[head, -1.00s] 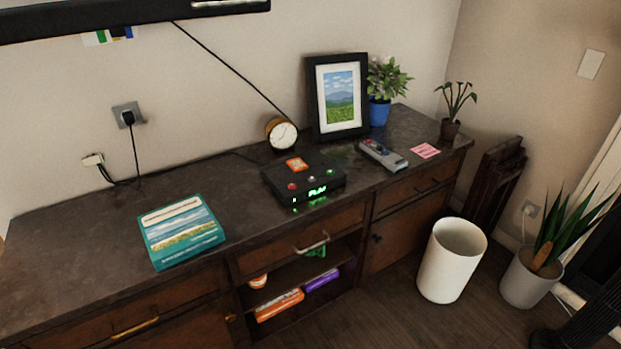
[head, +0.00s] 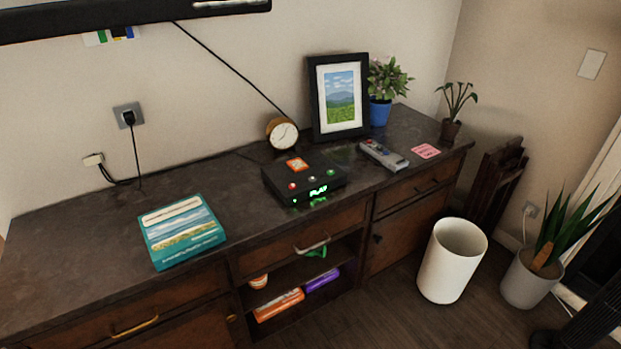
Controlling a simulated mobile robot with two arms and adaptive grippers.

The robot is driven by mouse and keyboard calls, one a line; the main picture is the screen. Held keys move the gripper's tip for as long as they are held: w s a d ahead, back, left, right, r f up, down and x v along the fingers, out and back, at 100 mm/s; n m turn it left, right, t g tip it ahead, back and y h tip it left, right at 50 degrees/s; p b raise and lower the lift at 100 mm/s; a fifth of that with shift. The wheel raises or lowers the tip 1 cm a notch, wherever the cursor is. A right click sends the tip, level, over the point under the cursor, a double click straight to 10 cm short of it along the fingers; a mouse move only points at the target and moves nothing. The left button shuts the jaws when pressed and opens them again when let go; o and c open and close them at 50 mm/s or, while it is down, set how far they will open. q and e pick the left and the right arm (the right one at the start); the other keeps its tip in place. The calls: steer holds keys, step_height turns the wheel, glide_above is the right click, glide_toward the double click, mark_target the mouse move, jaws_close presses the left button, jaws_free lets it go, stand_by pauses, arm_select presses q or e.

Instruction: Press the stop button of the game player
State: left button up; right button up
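The game player (head: 304,179) is a black box on the dark cabinet top, near its front edge. An orange label (head: 297,164) lies on its top at the back. A red button (head: 292,186) is on its left, a green button (head: 331,173) on its right, and a pale button (head: 312,178) between them. Its front display (head: 318,190) glows green and appears to read "PLAY". Which button is stop is not marked legibly. Neither of my grippers is in view, and nothing touches the player.
A teal book (head: 181,232) lies left of the player. A clock (head: 282,133), a picture frame (head: 339,97) and a potted plant (head: 381,95) stand behind. A white bin (head: 451,261) stands on the floor. The cabinet top before the player is clear.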

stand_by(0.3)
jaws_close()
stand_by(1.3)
